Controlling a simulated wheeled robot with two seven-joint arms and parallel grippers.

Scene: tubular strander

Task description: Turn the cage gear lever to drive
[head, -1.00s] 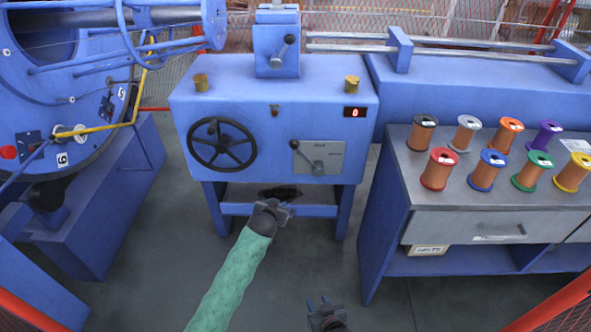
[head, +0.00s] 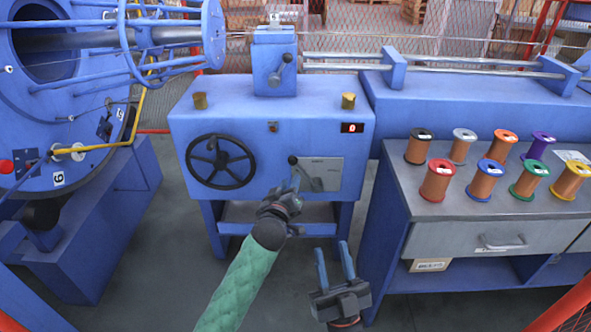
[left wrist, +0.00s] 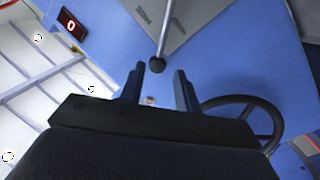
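A lever with a black knob (head: 293,160) sits on a grey plate (head: 330,172) on the front of the blue machine box. The plate's lettering is too small to read. My right gripper (head: 334,262) is open and empty, lower and to the right.
A black handwheel (head: 220,162) is left of the lever, and a second lever (head: 280,70) is on the upper box. A red display (head: 353,128) reads 0. A bench (head: 400,185) with several coloured spools stands right. The large cage (head: 60,120) is left.

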